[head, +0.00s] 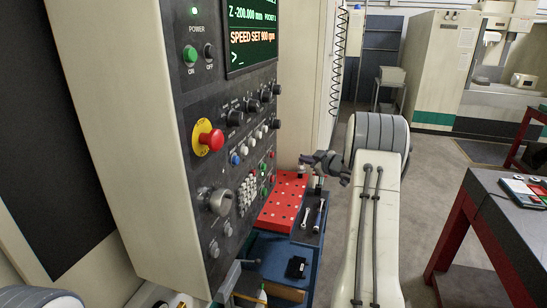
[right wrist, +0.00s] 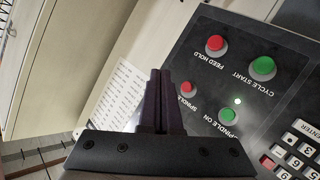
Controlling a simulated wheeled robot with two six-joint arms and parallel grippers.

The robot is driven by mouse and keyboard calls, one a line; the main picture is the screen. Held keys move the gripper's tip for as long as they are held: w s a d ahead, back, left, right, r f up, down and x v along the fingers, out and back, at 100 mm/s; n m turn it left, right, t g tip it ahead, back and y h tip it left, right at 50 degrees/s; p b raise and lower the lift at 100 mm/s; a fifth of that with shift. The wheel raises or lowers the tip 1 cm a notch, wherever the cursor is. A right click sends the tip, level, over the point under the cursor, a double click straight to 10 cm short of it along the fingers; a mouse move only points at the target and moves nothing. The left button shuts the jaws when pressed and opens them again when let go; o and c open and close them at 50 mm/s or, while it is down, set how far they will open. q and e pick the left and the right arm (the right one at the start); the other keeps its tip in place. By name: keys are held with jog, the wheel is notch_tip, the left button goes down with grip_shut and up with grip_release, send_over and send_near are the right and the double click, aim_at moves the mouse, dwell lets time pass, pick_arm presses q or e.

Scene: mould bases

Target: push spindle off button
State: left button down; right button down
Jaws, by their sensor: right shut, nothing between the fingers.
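The spindle off button (right wrist: 187,88) is a small red round button on the dark control panel, just right of my fingertips in the right wrist view; its label is partly hidden by the fingers. My right gripper (right wrist: 160,75) is shut and empty, apart from the button as far as I can tell. In the head view my right gripper (head: 306,159) is small, to the right of the panel's lower buttons and pointing at the panel. My left gripper is not in view.
Near the spindle off button are the green spindle on button (right wrist: 228,116), red feed hold button (right wrist: 215,43) and green cycle start button (right wrist: 262,66). A red emergency stop (head: 210,139) sits higher on the panel. A red perforated tray (head: 284,203) lies below my right gripper.

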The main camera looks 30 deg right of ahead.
aim_at(272, 155)
jog(key=w+a+b, duration=0.1)
jog(key=w+a, duration=0.4)
jog(key=w, duration=0.1)
dwell(2.1)
jog(key=shift+w+a, duration=0.25)
jog(key=shift+a, duration=0.05)
jog(key=shift+w+a, duration=0.25)
jog(key=shift+w, duration=0.05)
dwell(0.7)
dwell(0.3)
jog(key=shift+s+d, duration=0.5)
jog(key=shift+s, duration=0.1)
